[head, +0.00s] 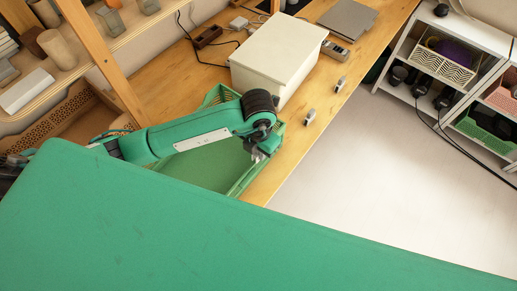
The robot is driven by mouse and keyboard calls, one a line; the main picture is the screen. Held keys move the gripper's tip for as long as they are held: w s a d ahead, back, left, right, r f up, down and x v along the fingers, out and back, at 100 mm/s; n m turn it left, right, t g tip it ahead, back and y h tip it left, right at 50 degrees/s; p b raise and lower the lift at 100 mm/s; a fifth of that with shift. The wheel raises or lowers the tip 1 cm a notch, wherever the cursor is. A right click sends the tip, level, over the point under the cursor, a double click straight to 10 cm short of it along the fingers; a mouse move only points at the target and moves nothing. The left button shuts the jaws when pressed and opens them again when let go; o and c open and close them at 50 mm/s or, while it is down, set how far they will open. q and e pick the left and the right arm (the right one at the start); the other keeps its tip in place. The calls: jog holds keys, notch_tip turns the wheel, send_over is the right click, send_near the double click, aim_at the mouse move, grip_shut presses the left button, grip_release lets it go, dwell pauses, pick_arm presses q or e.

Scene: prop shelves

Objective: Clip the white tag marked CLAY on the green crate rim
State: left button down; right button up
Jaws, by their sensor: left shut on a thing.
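The green crate (238,188) stands on the wooden table, partly hidden behind my left arm and my own green body in the foreground. My left gripper (259,156) is at the crate's right rim, pointing down. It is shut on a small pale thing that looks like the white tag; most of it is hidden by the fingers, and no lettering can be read. I cannot tell whether it touches the rim. Two small pale clips or tags, a nearer one (309,117) and a farther one (341,84), lie near the table's right edge. My right gripper is out of view.
A large white box (275,58) stands behind the crate. A grey flat case (347,19) and cables lie farther back. Shelves with blocks (60,48) are at left, with a wooden post in front. White shelving with baskets (443,62) stands right, across clear floor.

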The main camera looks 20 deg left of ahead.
pick_arm(q)
jog(key=shift+f+b, duration=0.45)
dwell(0.3)
dwell(0.5)
jog(key=shift+f+b, duration=0.65)
dwell(0.6)
jog(key=shift+f+b, duration=0.35)
jog(key=shift+f, duration=0.05)
dwell(0.9)
jog(key=shift+f+b, duration=0.5)
dwell(1.0)
jog(key=c, duration=1.3)
grip_release()
jog(key=shift+r, duration=0.1)
